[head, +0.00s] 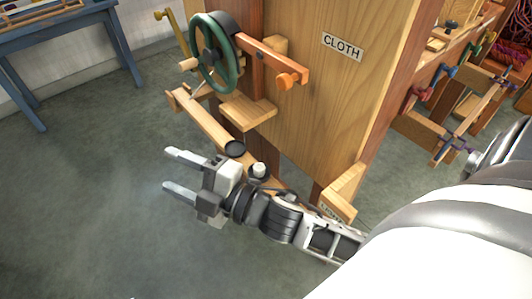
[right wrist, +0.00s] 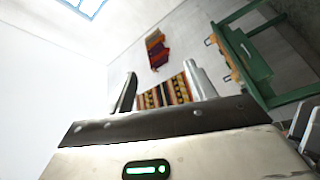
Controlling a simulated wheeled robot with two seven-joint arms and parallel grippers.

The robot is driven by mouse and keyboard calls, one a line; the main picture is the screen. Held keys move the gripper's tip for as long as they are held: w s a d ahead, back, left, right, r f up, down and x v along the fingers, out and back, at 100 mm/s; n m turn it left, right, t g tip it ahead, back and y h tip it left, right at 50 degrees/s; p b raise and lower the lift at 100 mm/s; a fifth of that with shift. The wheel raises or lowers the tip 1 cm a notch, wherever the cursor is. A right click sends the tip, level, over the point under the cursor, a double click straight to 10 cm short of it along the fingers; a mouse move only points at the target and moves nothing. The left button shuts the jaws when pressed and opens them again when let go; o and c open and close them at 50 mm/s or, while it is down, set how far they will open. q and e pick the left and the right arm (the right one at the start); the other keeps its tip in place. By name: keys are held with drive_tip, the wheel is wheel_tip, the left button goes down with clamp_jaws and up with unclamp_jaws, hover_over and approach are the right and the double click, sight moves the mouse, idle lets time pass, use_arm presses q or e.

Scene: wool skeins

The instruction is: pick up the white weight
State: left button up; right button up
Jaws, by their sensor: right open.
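A small white cylinder (head: 259,169), which looks like the white weight, stands on a dark round dish. The dish is at a long wooden rail (head: 205,123) low beside the wooden cabinet. My right gripper (head: 177,172) is open and empty, its fingers pointing left over the floor. The white weight is just right of the gripper's body in the head view, close behind the wrist, and the arm covers part of the dish. In the right wrist view the two fingers (right wrist: 160,88) are apart with nothing held between them. My left gripper is not in view.
A second dark dish (head: 235,148) is on the rail. The cabinet (head: 335,95) labelled CLOTH carries a green handwheel (head: 215,52) and an orange-brown arm (head: 262,58). A blue table (head: 60,35) stands far left. The grey floor (head: 80,200) at left is clear.

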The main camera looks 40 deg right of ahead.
drive_tip(key=s+a+r+n+g+y, duration=0.1)
drive_tip(key=a+r+n+g+y, duration=0.5)
drive_tip(key=n, duration=0.7)
drive_tip(key=n+g+h+b, duration=0.65)
drive_tip(key=n+h, duration=1.05)
drive_tip(key=n, duration=1.9)
approach(259, 167)
drive_tip(key=shift+g, duration=0.45)
drive_tip(key=shift+w+x, duration=0.2)
drive_tip(key=shift+x, duration=1.95)
drive_tip(key=shift+w+x, duration=0.2)
drive_tip(key=shift+x, duration=1.9)
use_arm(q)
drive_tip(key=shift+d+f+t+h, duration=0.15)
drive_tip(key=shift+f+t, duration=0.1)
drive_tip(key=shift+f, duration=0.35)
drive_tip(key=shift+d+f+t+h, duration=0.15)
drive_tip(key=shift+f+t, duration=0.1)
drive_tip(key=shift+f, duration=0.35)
use_arm(e)
drive_tip(key=shift+r, duration=0.15)
drive_tip(key=c, duration=1.2)
